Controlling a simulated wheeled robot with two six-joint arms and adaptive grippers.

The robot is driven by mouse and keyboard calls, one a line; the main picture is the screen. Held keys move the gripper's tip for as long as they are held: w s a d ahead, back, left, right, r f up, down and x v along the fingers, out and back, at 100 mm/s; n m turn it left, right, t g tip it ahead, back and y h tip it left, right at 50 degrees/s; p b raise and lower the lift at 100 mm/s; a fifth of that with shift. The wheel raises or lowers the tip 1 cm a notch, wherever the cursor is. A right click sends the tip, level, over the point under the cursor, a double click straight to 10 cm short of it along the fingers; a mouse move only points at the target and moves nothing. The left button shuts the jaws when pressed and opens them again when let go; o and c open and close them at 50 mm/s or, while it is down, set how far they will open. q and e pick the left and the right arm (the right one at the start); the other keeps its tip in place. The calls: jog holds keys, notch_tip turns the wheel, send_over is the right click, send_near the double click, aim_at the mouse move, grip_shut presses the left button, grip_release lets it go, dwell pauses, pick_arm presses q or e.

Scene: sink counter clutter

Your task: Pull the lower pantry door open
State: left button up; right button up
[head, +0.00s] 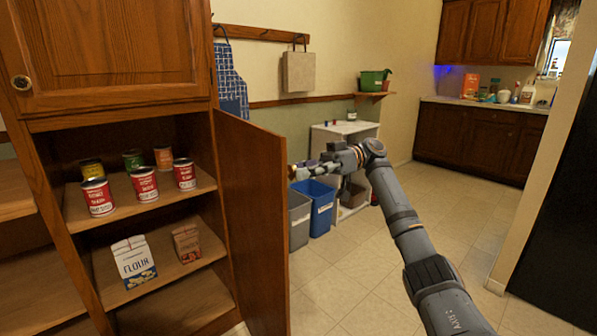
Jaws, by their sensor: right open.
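The lower pantry door (252,215) is brown wood and stands swung well open, so the cabinet's inside shows to its left. My right gripper (298,172) is at the door's free edge, on the right side of it, with the fingertips close to the edge. It is open and holds nothing that I can see. The door's outer face and its knob are mostly hidden, and I cannot tell whether the fingers touch the door. My left gripper is out of view.
Pantry shelves hold several cans (144,184), a flour bag (133,262) and a brown bag (186,243). The upper pantry door (105,45) is shut. A blue bin (316,208) and a grey bin (299,222) stand behind my right gripper. The tiled floor (385,275) is clear at right.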

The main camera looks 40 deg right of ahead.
notch_tip(320, 180, up, 10)
dwell(0.5)
dwell(0.3)
